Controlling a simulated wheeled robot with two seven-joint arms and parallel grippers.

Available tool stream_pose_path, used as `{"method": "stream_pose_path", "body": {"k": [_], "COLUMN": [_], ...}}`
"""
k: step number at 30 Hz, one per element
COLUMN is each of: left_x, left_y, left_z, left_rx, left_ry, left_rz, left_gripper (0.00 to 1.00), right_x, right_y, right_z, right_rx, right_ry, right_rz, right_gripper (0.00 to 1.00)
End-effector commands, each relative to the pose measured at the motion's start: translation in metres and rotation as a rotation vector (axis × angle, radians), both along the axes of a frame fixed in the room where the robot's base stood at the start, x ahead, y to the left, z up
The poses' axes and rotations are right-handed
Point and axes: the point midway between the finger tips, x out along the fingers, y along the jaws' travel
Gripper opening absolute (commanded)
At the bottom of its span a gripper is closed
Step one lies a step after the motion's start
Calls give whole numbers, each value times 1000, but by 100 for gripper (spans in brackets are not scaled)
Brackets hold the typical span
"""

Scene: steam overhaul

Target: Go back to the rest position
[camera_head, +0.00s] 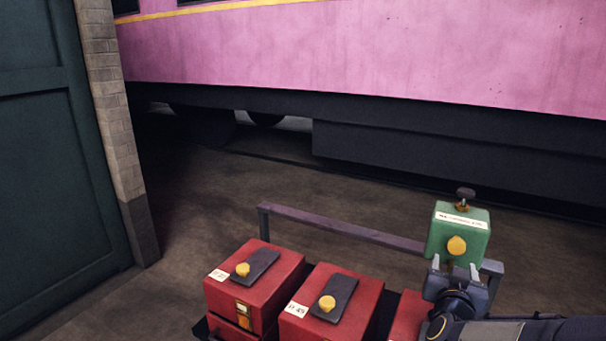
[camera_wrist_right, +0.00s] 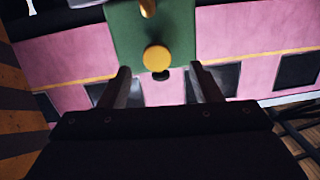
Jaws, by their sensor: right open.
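My right gripper (camera_head: 455,264) is in the lower right of the head view, open, with its two fingers pointing up at a green box (camera_head: 460,218). The box has a white label, a round yellow knob on its front and a dark knob on top. In the right wrist view the open fingertips (camera_wrist_right: 161,74) stand apart on either side of the yellow knob, with the green box (camera_wrist_right: 135,35) beyond them. I cannot tell whether they touch it, or what supports the box. My left gripper is not in view.
Red boxes with dark lids, including one at the left (camera_head: 278,275) and one in the middle (camera_head: 352,318), stand beside a metal rail (camera_head: 340,227). Another red box is partly hidden by my right arm. A pink carriage (camera_head: 380,50) stands behind. A dark green door (camera_head: 50,180) is left.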

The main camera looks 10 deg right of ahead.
Motion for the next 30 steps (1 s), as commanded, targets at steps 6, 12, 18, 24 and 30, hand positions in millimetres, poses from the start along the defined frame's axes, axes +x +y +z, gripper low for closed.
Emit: {"method": "stream_pose_path", "body": {"k": [6, 12, 18, 24, 30], "left_x": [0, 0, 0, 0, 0], "left_y": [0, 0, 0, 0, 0], "left_z": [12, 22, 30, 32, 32], "left_rx": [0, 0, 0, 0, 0], "left_ry": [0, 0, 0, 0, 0], "left_rz": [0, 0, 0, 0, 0], "left_gripper": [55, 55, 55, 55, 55], "right_x": [-36, -121, -218, -269, -275], "right_y": [57, 129, 164, 170, 171], "right_z": [0, 0, -18, -33, -36], "right_rx": [354, 554, 597, 597, 597], "right_ry": [141, 396, 702, 874, 898], "right_rz": [307, 593, 686, 664, 660], "right_gripper": [58, 58, 58, 58, 58]}}
